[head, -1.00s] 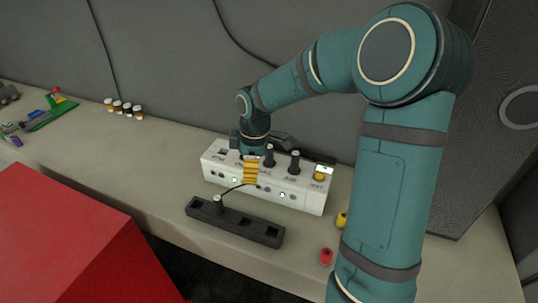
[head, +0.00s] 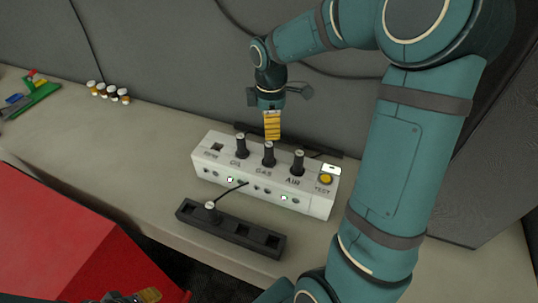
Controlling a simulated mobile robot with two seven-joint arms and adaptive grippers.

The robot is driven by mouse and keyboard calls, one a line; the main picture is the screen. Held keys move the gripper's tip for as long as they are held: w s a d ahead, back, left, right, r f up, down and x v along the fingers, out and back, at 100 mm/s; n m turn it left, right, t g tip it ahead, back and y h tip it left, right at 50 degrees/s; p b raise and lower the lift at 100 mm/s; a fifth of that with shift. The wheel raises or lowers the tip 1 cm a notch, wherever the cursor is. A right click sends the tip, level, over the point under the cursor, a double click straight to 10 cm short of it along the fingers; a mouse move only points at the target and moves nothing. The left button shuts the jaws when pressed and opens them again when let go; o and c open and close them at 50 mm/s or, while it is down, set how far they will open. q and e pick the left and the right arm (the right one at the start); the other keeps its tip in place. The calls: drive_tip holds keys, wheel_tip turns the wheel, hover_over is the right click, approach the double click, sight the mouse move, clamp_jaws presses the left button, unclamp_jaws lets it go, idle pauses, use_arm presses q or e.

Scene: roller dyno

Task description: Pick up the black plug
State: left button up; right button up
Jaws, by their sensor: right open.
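The white box (head: 212,163) stands on the bench with upright black plugs marked OIL (head: 240,147), GAS (head: 268,156) and AIR (head: 298,163). A dark strip (head: 235,228) lies in front of it, with a further plug (head: 211,207) standing in its left socket and a thin black cable rising from it. My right gripper (head: 272,127) points down, open, its yellow fingers at the top of the GAS plug; I cannot tell if they touch it. My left gripper (head: 149,296) shows only partly at the bottom edge, and its fingers are not clear.
A yellow TEST button (head: 326,179) is at the box's right end. Small bottles (head: 108,92) and a green toy-like item (head: 38,92) stand at the back left. A red block (head: 60,220) fills the lower left. The bench left of the box is clear.

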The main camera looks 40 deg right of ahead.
sight(269, 144)
wheel_tip(269, 144, down, 10)
drive_tip(key=shift+w+b, duration=0.15)
drive_tip(key=shift+b, duration=0.25)
drive_tip(key=shift+o, duration=0.2)
clamp_jaws()
